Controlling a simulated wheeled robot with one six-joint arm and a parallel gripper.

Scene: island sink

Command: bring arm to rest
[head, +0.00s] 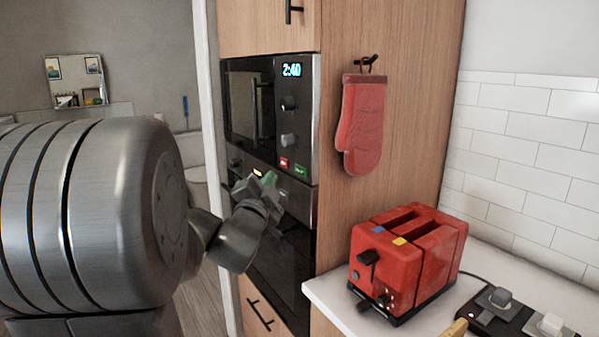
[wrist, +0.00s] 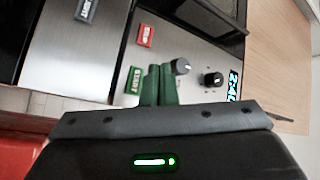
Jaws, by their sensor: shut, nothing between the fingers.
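My gripper (head: 268,180) is in front of the built-in oven and microwave stack in the head view, near the red and green buttons. Its green fingers also show in the wrist view (wrist: 160,84), side by side and shut, with nothing between them. The microwave (head: 268,110) has a clock reading 2:40 and two knobs. A green button (wrist: 135,80) and a red button (wrist: 146,35) show beside the fingers in the wrist view. I cannot tell whether the fingertips touch the panel.
A red toaster (head: 405,262) stands on the white counter (head: 335,292) at right. A red oven mitt (head: 362,125) hangs on the wooden cabinet side (head: 415,70). A dark tray with switches (head: 510,315) lies at the lower right. A mirror (head: 76,80) is on the far wall.

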